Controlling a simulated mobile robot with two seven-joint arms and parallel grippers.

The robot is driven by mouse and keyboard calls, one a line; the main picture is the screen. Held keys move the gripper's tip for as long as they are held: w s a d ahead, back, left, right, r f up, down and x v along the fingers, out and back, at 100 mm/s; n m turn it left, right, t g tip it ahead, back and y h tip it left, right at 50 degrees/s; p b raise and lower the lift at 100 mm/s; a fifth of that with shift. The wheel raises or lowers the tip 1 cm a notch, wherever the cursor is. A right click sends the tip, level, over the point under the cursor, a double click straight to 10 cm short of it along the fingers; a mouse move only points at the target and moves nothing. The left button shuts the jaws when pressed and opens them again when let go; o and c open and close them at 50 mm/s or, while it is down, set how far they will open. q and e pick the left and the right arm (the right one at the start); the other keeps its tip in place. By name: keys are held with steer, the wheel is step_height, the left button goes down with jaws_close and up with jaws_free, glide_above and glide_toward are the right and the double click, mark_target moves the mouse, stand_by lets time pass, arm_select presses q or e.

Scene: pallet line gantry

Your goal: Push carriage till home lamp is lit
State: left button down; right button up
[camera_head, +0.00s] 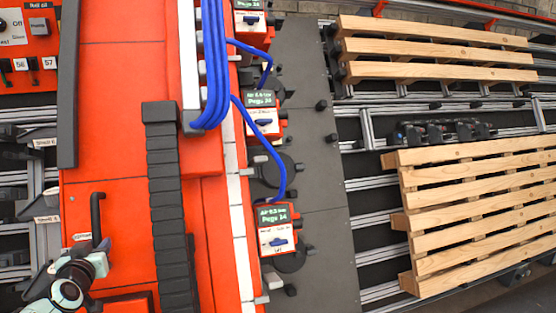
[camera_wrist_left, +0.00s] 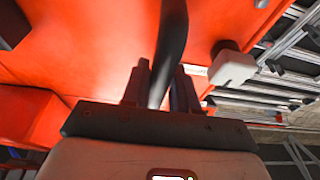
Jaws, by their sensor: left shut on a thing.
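The large orange carriage body (camera_head: 110,130) fills the left half of the head view. A black bar handle (camera_head: 97,208) stands on its near left part. My left gripper (camera_head: 102,246) is at the lower end of this handle. In the left wrist view, the two fingers of my left gripper (camera_wrist_left: 161,88) are closed around the black handle (camera_wrist_left: 170,45), with orange surface behind it. I cannot pick out a home lamp for certain. A control panel (camera_head: 38,45) with an "Off" label is cut by the top left edge. My right gripper is not in view.
A black cable chain (camera_head: 165,190) and blue hoses (camera_head: 212,60) run along the orange body. Small orange units with green displays (camera_head: 274,215) line its right side. Wooden pallets (camera_head: 480,205) lie on rails at the right, beyond a dark grey plate (camera_head: 320,220).

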arm_select(q)
steer(key=shift+w+d+f+p, duration=0.1)
steer(key=shift+w+d+p, duration=0.15)
steer(key=shift+d, duration=0.4)
steer(key=shift+w+d+p, duration=0.15)
steer(key=shift+d+p, duration=0.1)
steer(key=shift+d, duration=0.35)
steer(key=shift+s+a, duration=0.15)
steer(key=shift+a, duration=0.25)
steer(key=shift+s+a+r+b, duration=0.15)
steer(key=shift+a+b, duration=0.3)
steer(key=shift+a, duration=0.05)
steer(key=shift+s+a+r+b, duration=0.1)
steer(key=shift+s+a+b, duration=0.05)
steer(key=shift+a+b, duration=0.35)
steer(key=shift+w+d, duration=0.15)
steer(key=shift+d, duration=0.2)
stand_by(0.7)
steer(key=shift+w+d+f+p, duration=0.15)
steer(key=shift+d+p, duration=0.3)
steer(key=shift+w+d+f+p, duration=0.1)
steer(key=shift+d+p, duration=0.3)
steer(key=shift+d, duration=0.05)
steer(key=shift+s+a, duration=0.1)
steer(key=shift+a, duration=0.2)
stand_by(0.7)
